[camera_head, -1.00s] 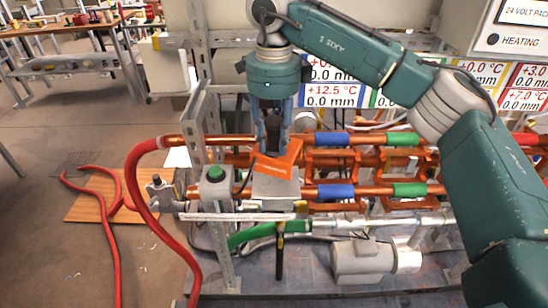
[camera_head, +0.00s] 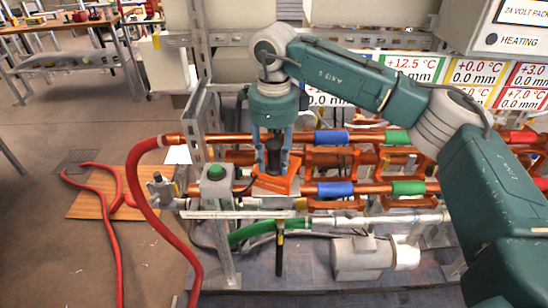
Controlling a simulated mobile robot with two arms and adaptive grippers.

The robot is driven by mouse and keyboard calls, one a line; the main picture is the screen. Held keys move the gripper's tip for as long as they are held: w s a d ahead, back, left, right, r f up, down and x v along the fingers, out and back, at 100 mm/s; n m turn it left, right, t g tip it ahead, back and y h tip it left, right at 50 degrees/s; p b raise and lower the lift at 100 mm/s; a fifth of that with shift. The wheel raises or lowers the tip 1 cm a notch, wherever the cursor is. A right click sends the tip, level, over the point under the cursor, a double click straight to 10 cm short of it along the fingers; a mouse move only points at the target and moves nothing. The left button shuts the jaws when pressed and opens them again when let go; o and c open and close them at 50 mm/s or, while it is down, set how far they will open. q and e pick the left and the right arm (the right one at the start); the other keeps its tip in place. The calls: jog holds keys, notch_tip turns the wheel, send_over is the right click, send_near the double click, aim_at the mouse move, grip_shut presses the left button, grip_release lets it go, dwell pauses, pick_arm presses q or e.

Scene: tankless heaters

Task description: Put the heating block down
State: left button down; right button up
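The heating block (camera_head: 275,184) is a flat orange piece with a dark upright handle, seen in the head view at the left end of the copper pipes. My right gripper (camera_head: 273,160) points straight down over it, its fingers on either side of the dark handle, and appears shut on it. The block lies slightly turned, low among the pipes and over the spot where a grey box showed. Whether its underside touches a support is hidden. My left gripper is not in view.
Copper pipes with blue and green bands (camera_head: 332,189) run right of the block. A green-button box (camera_head: 216,187) stands close on its left. A red hose (camera_head: 140,205) curves further left. A grey motor (camera_head: 362,257) sits below, and temperature signs (camera_head: 412,70) hang behind.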

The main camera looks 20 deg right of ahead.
jog(key=shift+o, duration=0.6)
jog(key=shift+r, duration=0.2)
notch_tip(320, 180, up, 12)
jog(key=shift+f+b, duration=0.1)
jog(key=shift+b, duration=0.8)
jog(key=shift+s, duration=0.1)
